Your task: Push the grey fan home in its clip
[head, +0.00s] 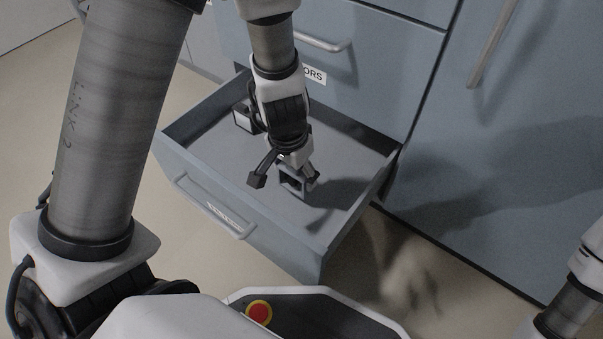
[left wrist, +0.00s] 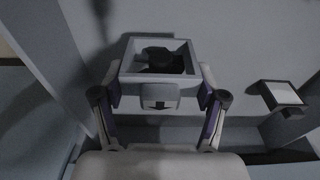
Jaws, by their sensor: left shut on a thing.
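My left gripper (head: 286,179) reaches down into an open drawer and is shut on a small square grey thing with a dark middle, which I take to be the grey fan (head: 292,187). In the left wrist view the fan's square frame (left wrist: 128,65) sits between the two fingers, with a dark round part inside. I cannot tell whether it touches the drawer floor. I cannot make out a clip in either view. My right gripper is out of view.
The blue-grey drawer (head: 226,240) stands open below a cabinet front. Another small box with a pale face (head: 243,119) is at its back left corner, also seen in the left wrist view (left wrist: 283,94). The drawer floor is otherwise mostly clear. Closed cabinet doors (head: 500,130) stand at right.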

